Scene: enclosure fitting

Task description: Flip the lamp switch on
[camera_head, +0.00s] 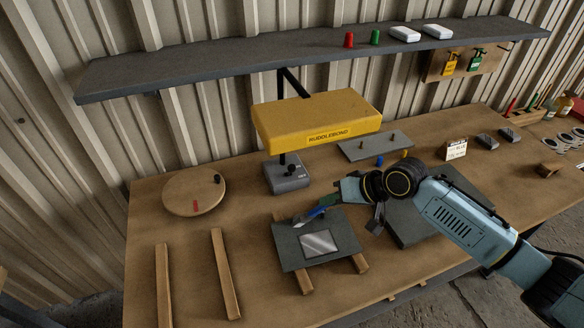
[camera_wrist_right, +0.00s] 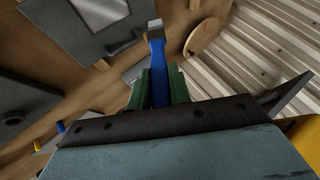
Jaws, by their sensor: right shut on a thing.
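The lamp has a wide yellow shade (camera_head: 318,118) marked RUDDLEBOND, on a dark post above a grey box-shaped base (camera_head: 288,178). A small dark detail shows on the base top; whether the switch is on or off is too small to tell. My right gripper (camera_head: 329,202) is in front of and to the right of the base, apart from it. Its green fingers are shut on a blue tool (camera_head: 309,214) with a grey tip, which points left over the dark panel. The blue tool also shows in the right wrist view (camera_wrist_right: 158,75). My left gripper is out of view.
A dark panel (camera_head: 287,246) with a pale plate (camera_head: 318,244) rests on wooden strips below the tool. A round wooden disc (camera_head: 180,196) lies left of the lamp. A long shelf (camera_head: 220,66) runs above. A grey plate (camera_head: 376,146) lies behind my right arm.

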